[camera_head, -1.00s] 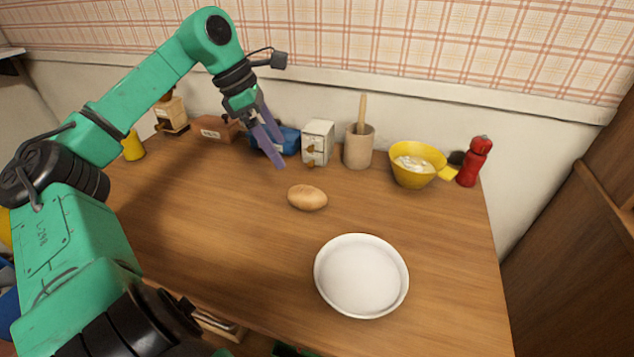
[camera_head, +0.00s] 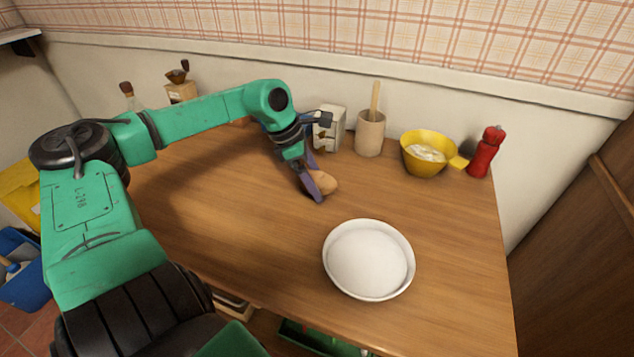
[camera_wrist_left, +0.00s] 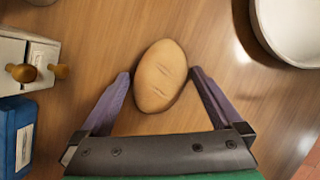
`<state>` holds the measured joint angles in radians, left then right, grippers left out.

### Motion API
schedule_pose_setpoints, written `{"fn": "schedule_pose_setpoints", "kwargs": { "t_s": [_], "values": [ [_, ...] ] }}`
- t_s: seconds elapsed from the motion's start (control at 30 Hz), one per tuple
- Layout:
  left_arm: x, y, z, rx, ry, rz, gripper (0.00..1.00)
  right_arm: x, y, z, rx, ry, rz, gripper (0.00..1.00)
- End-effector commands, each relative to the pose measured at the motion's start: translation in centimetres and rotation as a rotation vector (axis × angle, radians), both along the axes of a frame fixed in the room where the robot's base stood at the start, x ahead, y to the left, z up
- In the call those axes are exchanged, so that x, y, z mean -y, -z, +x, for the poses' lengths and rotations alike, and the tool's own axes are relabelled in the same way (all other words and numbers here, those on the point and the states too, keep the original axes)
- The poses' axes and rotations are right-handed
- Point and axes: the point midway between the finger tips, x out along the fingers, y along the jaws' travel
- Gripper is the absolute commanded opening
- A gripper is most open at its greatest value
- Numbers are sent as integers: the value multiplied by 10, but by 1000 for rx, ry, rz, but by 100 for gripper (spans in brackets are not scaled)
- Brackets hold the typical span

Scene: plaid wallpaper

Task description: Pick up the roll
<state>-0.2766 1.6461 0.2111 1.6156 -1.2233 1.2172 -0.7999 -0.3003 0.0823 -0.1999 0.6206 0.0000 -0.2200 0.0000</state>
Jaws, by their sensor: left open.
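The roll (camera_head: 325,181) is a small tan-brown oval bun lying on the wooden table; in the head view my left gripper hides part of it. My left gripper (camera_head: 314,183) is down at the roll. In the left wrist view the roll (camera_wrist_left: 160,76) lies between and slightly beyond the two purple fingertips of the open left gripper (camera_wrist_left: 161,72). A gap shows between each finger and the roll. My right gripper is not in view.
A white plate (camera_head: 368,260) lies nearer the front. Along the back stand a small white drawer box (camera_head: 330,132), a utensil crock (camera_head: 369,136), a yellow bowl (camera_head: 428,154) and a red pepper mill (camera_head: 485,153). The table between roll and plate is clear.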

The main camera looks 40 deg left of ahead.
Motion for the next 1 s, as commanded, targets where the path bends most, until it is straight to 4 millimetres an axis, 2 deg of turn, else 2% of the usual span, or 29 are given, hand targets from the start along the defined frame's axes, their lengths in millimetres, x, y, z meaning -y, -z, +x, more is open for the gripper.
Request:
{"fn": "schedule_pose_setpoints", "kwargs": {
  "t_s": [0.03,0.17,0.2,0.23,0.5,0.67,0.87,1.0],
  "values": [
    [0,0,0,0,0,0,100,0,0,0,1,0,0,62],
    [0,0,0,0,0,0,50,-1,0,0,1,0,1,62],
    [0,0,0,0,0,0,35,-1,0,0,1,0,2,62],
    [0,-1,0,0,0,0,26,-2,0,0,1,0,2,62],
    [0,-2,0,1,0,-1,26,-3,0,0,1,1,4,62],
    [0,-18,1,3,0,0,26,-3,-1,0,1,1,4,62],
    [-1,-66,1,4,0,4,26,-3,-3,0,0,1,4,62],
    [-1,-112,1,2,-1,5,26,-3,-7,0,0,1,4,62]
  ]
}}
